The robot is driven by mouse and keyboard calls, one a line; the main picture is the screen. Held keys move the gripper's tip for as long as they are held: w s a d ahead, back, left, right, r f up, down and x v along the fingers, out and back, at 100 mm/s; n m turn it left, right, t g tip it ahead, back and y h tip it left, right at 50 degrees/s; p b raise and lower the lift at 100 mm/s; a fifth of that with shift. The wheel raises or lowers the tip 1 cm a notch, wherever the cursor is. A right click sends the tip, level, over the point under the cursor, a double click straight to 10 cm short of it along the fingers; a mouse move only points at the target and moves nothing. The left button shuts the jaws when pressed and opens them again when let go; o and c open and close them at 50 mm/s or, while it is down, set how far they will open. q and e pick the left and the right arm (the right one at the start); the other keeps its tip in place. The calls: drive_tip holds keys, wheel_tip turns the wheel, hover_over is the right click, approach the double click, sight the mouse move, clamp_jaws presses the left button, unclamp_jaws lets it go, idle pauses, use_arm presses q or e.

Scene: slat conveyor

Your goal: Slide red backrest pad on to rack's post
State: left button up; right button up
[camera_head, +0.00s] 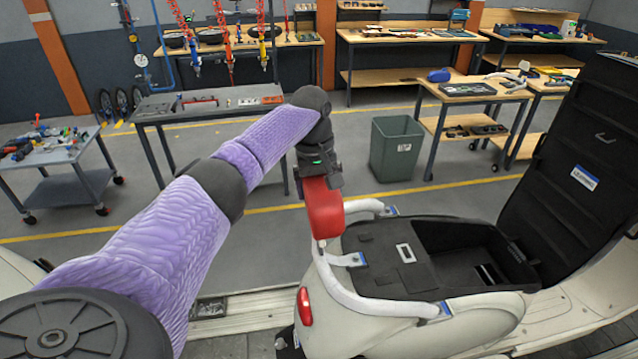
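The red backrest pad (324,210) hangs upright below my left gripper (318,178), which is shut on its upper end. The pad is at the back end of a cream scooter body, by the white rack (345,290), a curved tube rail. The pad's lower edge is close to the rack's rear bend; I cannot tell whether it touches. The rack's post is not clearly visible, and the pad may hide it. The gripper's fingertips are partly hidden by the pad. My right gripper is not in view.
The scooter's black storage bay (460,255) is open, with its tall black lid (585,150) raised at the right. A grey bin (396,148) stands behind the rack. A tool cart (60,170) and workbenches stand farther back. The floor left of the scooter is clear.

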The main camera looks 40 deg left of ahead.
use_arm(q)
drive_tip(key=shift+f, duration=0.25)
drive_tip(key=shift+w+d+f+b, duration=0.1)
drive_tip(key=shift+f+b, duration=0.5)
drive_tip(key=shift+f, duration=0.55)
drive_tip(key=shift+f, duration=0.15)
drive_tip(key=shift+w+d+f+b, duration=0.1)
drive_tip(key=shift+f+b, duration=0.75)
drive_tip(key=shift+f, duration=0.55)
drive_tip(key=o, duration=1.2)
